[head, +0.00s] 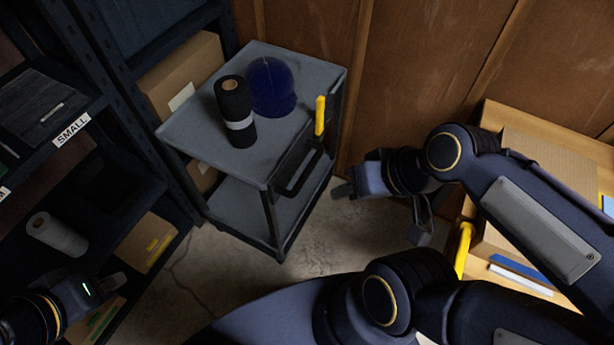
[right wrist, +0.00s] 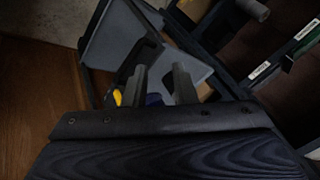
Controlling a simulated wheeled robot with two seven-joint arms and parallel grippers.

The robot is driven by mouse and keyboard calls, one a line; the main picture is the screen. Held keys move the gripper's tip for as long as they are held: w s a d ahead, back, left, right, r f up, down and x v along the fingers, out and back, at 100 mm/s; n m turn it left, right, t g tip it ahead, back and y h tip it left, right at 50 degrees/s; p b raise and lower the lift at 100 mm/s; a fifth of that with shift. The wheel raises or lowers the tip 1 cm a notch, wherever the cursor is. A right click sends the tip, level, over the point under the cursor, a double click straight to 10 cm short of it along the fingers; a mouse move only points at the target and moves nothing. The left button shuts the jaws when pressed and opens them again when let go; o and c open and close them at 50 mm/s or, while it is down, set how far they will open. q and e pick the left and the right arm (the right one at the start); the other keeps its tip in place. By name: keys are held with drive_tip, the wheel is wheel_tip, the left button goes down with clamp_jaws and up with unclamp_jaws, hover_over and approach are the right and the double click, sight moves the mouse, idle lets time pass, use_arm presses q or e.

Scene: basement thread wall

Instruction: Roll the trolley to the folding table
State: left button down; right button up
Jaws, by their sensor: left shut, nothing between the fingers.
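The grey two-shelf trolley (head: 185,130) stands on the concrete floor against the brown wood wall. A dark handle (head: 298,175) is on its near right side. A black roll (head: 235,110) and a dark blue round object (head: 271,85) stand on its top. My right gripper (head: 381,213) is open and empty, right of the handle and apart from it. Its two separated fingers show in the right wrist view (right wrist: 158,86), with the trolley beyond. My left gripper (head: 115,282) is shut at the lower left, by the shelving. A light wooden table (head: 492,112) at the right is partly hidden by my right arm.
Dark shelving (head: 110,95) with boxes and a white roll (head: 56,235) fills the left side, close to the trolley. A yellow upright piece (head: 320,115) is at the trolley's right edge; another yellow piece (head: 463,250) is by the table. Bare floor (head: 335,240) lies between trolley and table.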

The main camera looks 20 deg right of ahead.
drive_tip(key=shift+o, duration=1.4)
wheel_tip(320, 180, down, 8)
drive_tip(key=w+a+g+y+b, duration=0.1)
drive_tip(key=w+a+y+b, duration=0.1)
drive_tip(key=b, duration=0.3)
drive_tip(key=shift+w+r+m+y, duration=0.2)
drive_tip(key=shift+w+m+y, duration=0.2)
drive_tip(key=shift+w+y, duration=0.1)
drive_tip(key=m+t+y+b, duration=0.3)
drive_tip(key=m+t+b, duration=0.5)
drive_tip(key=b, duration=0.5)
approach(315, 165)
drive_tip(key=r+x, duration=0.1)
drive_tip(key=x, duration=0.3)
drive_tip(key=shift+h, duration=0.3)
drive_tip(key=x, duration=0.4)
drive_tip(key=f+x, duration=0.1)
drive_tip(key=x, duration=0.2)
clamp_jaws()
